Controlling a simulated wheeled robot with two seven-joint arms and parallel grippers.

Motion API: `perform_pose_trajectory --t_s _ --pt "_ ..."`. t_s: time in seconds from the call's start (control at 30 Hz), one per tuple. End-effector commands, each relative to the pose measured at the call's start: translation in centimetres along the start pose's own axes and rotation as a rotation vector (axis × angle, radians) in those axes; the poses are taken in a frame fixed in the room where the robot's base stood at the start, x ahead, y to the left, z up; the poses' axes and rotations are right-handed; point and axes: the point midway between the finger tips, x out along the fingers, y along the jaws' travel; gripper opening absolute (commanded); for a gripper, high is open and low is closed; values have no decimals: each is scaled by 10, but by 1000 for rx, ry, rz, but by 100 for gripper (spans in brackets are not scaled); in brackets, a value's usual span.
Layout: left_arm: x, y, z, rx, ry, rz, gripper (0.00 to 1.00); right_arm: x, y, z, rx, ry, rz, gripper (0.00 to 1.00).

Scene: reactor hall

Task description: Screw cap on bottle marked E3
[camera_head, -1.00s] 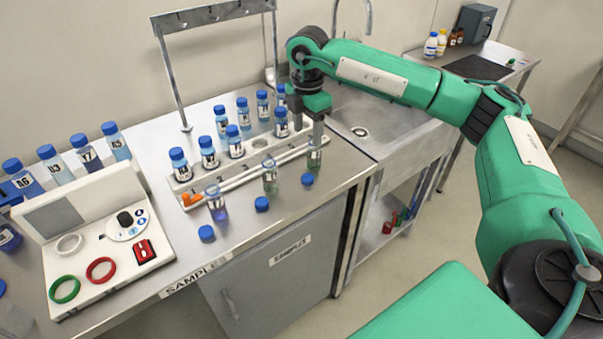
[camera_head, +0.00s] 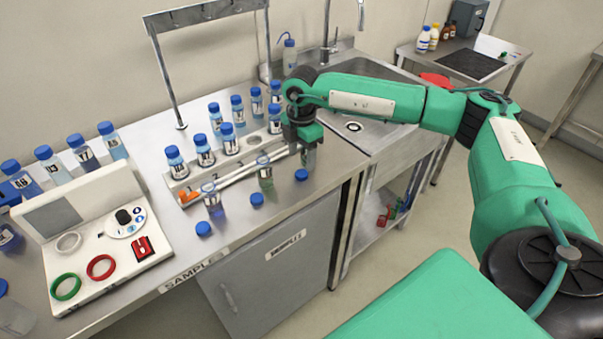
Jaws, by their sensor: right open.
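Three uncapped bottles stand along the front of the sample bench: a purple-tinted one (camera_head: 213,205), a greenish one (camera_head: 265,177) and a third (camera_head: 308,161) at the right, partly hidden by my gripper. Their labels are too small to read, so I cannot tell which is E3. Loose blue caps lie on the bench in front of them: left (camera_head: 204,229), middle (camera_head: 257,199) and right (camera_head: 301,175). My right gripper (camera_head: 305,144) is open, pointing down, at the top of the right bottle. Whether its fingers touch the bottle is unclear. My left gripper is out of view.
A white device (camera_head: 110,275) with coloured rings is at the left. A metal frame (camera_head: 164,75) rises behind; the sink (camera_head: 353,127) is to the right.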

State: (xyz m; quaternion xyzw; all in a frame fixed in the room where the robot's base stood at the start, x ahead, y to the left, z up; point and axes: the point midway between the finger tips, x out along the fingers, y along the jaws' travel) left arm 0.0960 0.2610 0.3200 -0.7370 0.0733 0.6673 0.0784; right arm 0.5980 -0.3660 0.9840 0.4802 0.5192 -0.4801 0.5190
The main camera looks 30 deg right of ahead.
Motion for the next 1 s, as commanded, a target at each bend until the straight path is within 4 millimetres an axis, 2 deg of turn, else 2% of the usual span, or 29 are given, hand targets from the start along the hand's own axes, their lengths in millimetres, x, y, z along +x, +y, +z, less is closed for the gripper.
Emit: perform_pose_trajectory --t_s 0.2,0.27,0.4,0.5,0.9,0.93,1.0 --pt "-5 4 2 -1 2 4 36 4 -1 0 0 -1 -3 57" --pt "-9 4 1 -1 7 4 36 11 -2 -1 -1 -2 -3 57" --pt "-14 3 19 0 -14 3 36 34 -4 -3 -1 0 -4 57" --pt "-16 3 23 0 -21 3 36 46 -3 -2 0 0 -1 57" --pt "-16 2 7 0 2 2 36 52 -3 -2 0 0 0 57" --pt "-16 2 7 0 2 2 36 52 -3 -2 0 0 0 55" --pt "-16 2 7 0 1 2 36 52 -3 -2 0 0 0 41"
